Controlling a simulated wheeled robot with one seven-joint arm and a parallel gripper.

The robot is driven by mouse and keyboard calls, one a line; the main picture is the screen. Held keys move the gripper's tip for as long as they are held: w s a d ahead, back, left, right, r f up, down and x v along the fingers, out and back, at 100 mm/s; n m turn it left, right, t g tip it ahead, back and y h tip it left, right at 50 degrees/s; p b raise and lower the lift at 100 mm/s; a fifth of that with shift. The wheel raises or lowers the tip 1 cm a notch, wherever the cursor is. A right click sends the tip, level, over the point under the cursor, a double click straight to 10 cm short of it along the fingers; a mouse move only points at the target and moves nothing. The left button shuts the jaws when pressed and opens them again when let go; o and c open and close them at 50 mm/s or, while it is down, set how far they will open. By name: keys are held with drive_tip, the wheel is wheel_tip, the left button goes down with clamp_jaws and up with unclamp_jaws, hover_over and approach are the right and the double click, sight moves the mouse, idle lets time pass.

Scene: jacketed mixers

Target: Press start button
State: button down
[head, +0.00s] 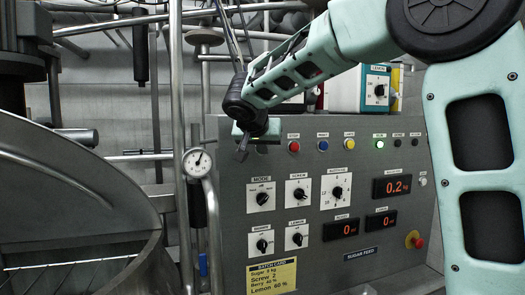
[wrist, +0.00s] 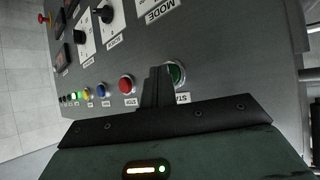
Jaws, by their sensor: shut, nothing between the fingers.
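The start button, green with a silver rim, shows in the wrist view (wrist: 177,74) above a label that reads upside down as START. My gripper (wrist: 159,70) is shut and empty. Its fingertips lie right over the near edge of the button and cover part of it; I cannot tell whether they touch it. In the head view my gripper (head: 242,152) is at the upper left of the grey control panel (head: 232,185), and the arm hides the start button there.
A red button (head: 293,147), a blue button (head: 323,145) and a yellow button (head: 349,143) sit in the same row. A green lamp (head: 379,144) glows farther right. Knobs (head: 262,198) lie below. A pressure gauge (head: 197,162) on a pipe stands just left of the panel.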

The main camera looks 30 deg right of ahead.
drive_tip(key=shift+s, duration=0.1)
drive_tip(key=shift+s+a+b, duration=0.2)
drive_tip(key=shift+s+b, duration=0.5)
drive_tip(key=shift+b, duration=0.1)
drive_tip(key=shift+s+a+b, duration=0.25)
drive_tip(key=shift+s+b, duration=0.35)
drive_tip(key=shift+s, duration=0.2)
drive_tip(key=shift+s+a+b, duration=0.2)
drive_tip(key=shift+s+b, duration=0.35)
drive_tip(key=shift+s, duration=0.25)
drive_tip(key=shift+s+a+b, duration=0.25)
drive_tip(key=shift+s+b, duration=0.35)
drive_tip(key=shift+s, duration=0.2)
